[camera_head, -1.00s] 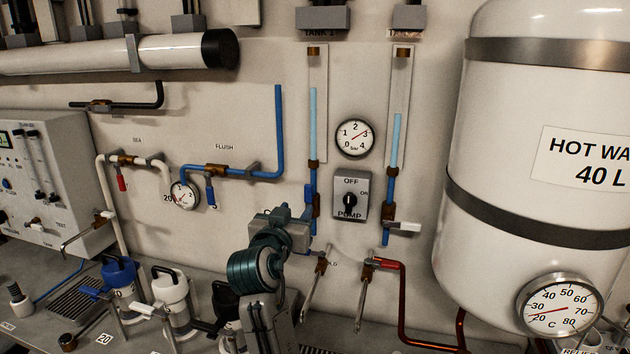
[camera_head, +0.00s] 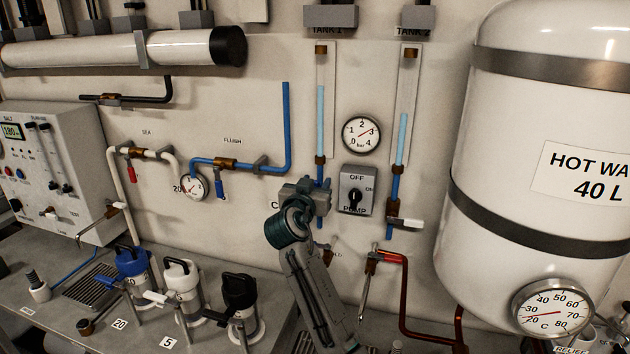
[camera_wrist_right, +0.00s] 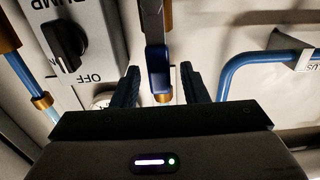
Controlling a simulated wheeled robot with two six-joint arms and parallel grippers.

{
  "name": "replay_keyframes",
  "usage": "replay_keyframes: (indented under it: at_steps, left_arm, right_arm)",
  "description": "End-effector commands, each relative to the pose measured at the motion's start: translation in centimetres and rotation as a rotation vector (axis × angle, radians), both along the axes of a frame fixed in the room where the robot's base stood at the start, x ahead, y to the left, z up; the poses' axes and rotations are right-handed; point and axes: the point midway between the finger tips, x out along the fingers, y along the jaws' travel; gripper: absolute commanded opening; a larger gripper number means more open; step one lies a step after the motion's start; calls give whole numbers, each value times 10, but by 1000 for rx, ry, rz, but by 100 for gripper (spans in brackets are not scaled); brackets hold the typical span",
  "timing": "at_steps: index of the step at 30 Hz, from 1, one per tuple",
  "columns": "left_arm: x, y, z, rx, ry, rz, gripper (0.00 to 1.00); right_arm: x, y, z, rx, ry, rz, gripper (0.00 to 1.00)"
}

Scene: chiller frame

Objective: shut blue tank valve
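The TANK 1 level tube (camera_head: 320,110) runs down the wall to a valve on a blue pipe. My right gripper (camera_head: 312,190) is at that valve and hides most of it in the head view. In the right wrist view, a blue valve handle (camera_wrist_right: 158,68) stands between the two dark fingers of my right gripper (camera_wrist_right: 160,80). The fingers are open, with a visible gap on each side of the handle. The TANK 2 valve has a white handle (camera_head: 406,223) pointing right. My left gripper is not in view.
The pump switch (camera_head: 357,190) sits close right of my right gripper, below a bar gauge (camera_head: 361,134). Another blue-handled valve, under FLUSH (camera_head: 222,185), is to the left. The hot water tank (camera_head: 540,120) fills the right. Hand pumps (camera_head: 130,265) stand on the counter.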

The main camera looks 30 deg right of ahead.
Motion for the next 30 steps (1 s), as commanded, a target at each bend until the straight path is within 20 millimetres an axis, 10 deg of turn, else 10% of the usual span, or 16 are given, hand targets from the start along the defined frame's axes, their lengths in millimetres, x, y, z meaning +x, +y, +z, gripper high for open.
replay_keyframes:
  at_steps: [7, 13, 30]
  left_arm:
    - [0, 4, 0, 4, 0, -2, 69]
    - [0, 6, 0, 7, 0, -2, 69]
    - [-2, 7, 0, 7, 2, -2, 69]
  right_arm:
    - [0, 0, 0, 1, -1, 0, 38]
    - [0, 0, 0, 1, -1, 0, 0]
    - [7, 6, -1, -72, 86, 1, 0]
